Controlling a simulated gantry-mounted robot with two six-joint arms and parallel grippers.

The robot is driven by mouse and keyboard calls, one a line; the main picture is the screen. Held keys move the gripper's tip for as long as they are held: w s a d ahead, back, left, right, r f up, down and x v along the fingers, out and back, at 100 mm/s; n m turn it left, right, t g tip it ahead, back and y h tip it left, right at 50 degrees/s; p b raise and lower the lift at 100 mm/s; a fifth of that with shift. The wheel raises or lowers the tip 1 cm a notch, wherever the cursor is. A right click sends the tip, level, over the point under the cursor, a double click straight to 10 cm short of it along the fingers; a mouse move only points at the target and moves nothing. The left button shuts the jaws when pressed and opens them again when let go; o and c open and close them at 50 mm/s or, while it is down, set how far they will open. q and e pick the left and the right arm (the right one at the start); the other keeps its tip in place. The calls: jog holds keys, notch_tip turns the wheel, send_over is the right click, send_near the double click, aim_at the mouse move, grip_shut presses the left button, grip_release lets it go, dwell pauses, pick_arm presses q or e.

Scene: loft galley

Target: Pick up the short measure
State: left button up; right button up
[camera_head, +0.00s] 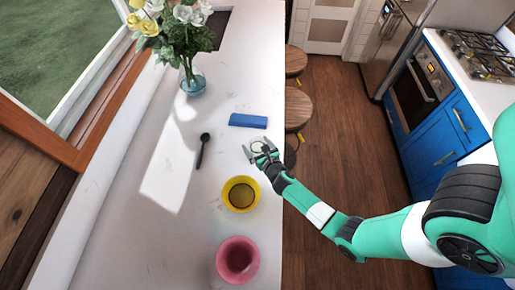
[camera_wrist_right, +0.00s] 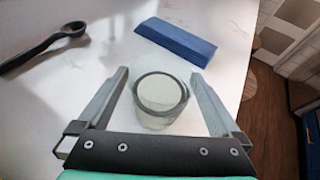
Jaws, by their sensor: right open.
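A short, clear, round glass cup, which looks like the short measure (camera_head: 257,146), stands on the white counter near its right edge. In the right wrist view the measure (camera_wrist_right: 160,98) is upright between my fingers, with a visible gap on each side. My right gripper (camera_head: 261,153) is open around it and also shows in the wrist view (camera_wrist_right: 160,76). Its fingers do not appear to touch the glass. My left gripper is in neither view.
A blue block (camera_head: 248,121) lies just beyond the measure. A dark spoon (camera_head: 202,150) lies to its left. A yellow bowl (camera_head: 240,194) and a pink bowl (camera_head: 237,260) stand nearer. A flower vase (camera_head: 193,82) stands farther back. The counter's left part is clear.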

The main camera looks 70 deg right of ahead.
aim_at(255, 138)
jog(key=shift+x, duration=1.1)
jog(key=c, duration=1.5)
jog(key=shift+o, duration=0.2)
jog(key=shift+r, duration=0.15)
jog(key=shift+r+p, duration=0.5)
jog(key=shift+r, duration=0.25)
jog(key=shift+r+p, duration=0.6)
jog(key=shift+r, duration=0.3)
jog(key=s+a+r+p, duration=0.2)
jog(key=r, duration=0.1)
jog(key=s+a+r+p, duration=0.1)
jog(key=r, duration=0.1)
jog(key=shift+s+a+r, duration=0.2)
jog(key=shift+s+r, duration=0.05)
jog(key=shift+s, duration=0.1)
jog(key=v, duration=1)
